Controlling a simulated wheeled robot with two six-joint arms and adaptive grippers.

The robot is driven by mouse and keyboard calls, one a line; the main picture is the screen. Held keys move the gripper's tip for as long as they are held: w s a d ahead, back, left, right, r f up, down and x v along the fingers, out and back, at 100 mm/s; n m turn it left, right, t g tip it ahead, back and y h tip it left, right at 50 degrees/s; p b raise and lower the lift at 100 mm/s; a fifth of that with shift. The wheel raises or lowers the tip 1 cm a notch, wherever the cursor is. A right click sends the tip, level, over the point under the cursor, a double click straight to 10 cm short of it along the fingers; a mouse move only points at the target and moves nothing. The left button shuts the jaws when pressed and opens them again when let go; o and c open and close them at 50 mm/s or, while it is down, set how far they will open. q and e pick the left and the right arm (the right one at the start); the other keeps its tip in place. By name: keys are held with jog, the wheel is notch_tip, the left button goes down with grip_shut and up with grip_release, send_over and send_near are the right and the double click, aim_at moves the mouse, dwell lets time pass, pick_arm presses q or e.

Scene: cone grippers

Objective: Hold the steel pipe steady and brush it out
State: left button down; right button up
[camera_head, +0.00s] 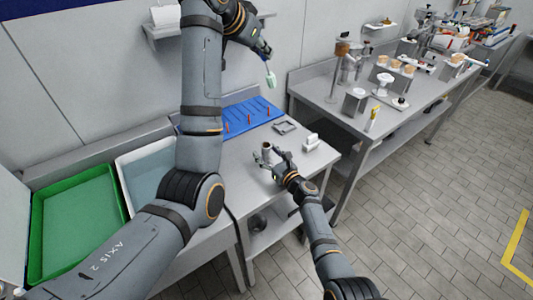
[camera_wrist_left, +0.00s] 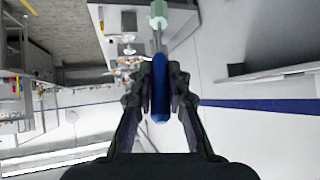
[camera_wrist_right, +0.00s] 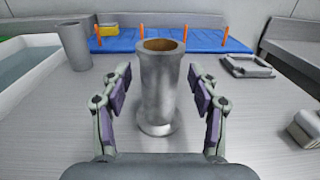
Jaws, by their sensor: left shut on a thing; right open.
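The steel pipe (camera_wrist_right: 160,90) stands upright on the metal table, with a brownish inside at its open top. It also shows in the head view (camera_head: 266,148). My right gripper (camera_wrist_right: 158,95) is open, with one finger on each side of the pipe and visible gaps to it. My left gripper (camera_head: 262,52) is high above the table, shut on the blue handle of a brush (camera_wrist_left: 160,95). The brush's pale green head (camera_head: 271,81) hangs downward in the head view, clear of the pipe.
A second grey cylinder (camera_wrist_right: 74,46) stands left of the pipe. Behind lies a blue mat (camera_head: 240,117) with orange pegs. A grey square frame (camera_wrist_right: 247,66) and a pale block (camera_head: 311,142) lie to the right. A water basin (camera_head: 126,165) and green tray (camera_head: 40,235) are left.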

jog(key=shift+w, duration=0.1)
grip_shut()
jog(key=c, duration=0.8)
grip_release()
grip_shut()
jog(key=shift+n+g+y, duration=0.7)
jog(key=shift+n+y, duration=0.1)
jog(key=shift+y, duration=0.2)
jog(key=shift+a, duration=0.1)
